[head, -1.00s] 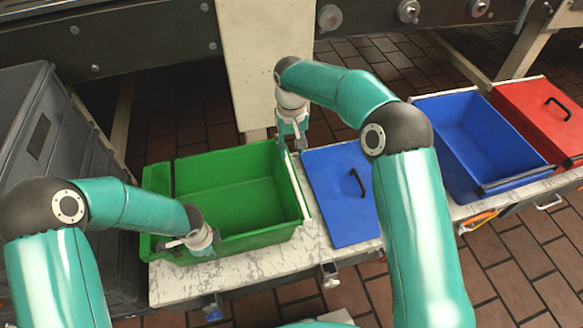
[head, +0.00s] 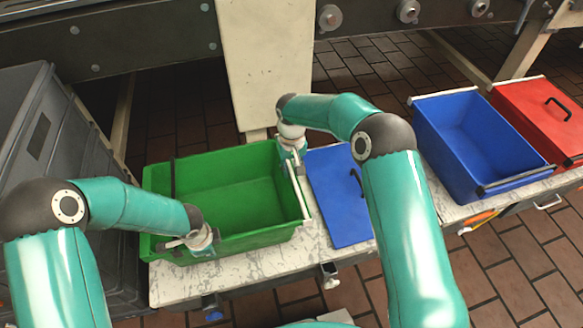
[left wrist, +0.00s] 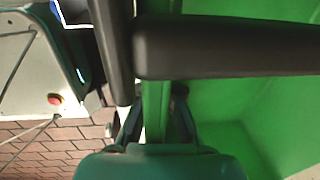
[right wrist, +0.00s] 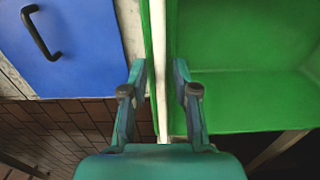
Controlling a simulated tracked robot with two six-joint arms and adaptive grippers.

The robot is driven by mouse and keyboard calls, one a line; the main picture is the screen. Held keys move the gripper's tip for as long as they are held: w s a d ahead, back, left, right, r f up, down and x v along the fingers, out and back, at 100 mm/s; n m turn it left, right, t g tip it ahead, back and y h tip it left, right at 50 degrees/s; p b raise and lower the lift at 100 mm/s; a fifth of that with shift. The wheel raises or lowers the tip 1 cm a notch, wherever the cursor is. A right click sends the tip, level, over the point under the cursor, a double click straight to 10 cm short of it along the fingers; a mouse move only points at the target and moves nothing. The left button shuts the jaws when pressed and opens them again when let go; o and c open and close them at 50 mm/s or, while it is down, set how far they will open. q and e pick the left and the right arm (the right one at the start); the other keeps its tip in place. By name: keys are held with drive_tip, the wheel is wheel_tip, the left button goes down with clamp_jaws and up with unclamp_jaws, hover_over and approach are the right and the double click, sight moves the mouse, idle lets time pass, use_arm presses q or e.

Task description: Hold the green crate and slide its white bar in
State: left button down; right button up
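The green crate (head: 225,200) stands open at the left end of the bench. Its white bar (head: 300,190) runs along its right edge, and also shows upright in the right wrist view (right wrist: 158,40). My left gripper (head: 203,250) is at the crate's front rim near the left corner. In the left wrist view its fingers (left wrist: 157,115) are shut around the green rim. My right gripper (head: 297,163) is low at the far right corner. In the right wrist view its open fingers (right wrist: 160,75) straddle the white bar and the crate's edge, with a small gap.
A blue lid with a black handle (head: 340,200) lies right of the crate, close to the bar. A blue crate (head: 480,145) and a red lidded crate (head: 540,115) stand farther right. A grey bin (head: 45,140) is at the left. The bench's front strip (head: 230,275) is clear.

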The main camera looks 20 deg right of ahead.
clamp_jaws()
drive_tip(key=a, duration=0.8)
drive_tip(key=shift+a, duration=0.25)
drive_tip(key=shift+o, duration=1.6)
unclamp_jaws()
wheel_tip(320, 180, up, 12)
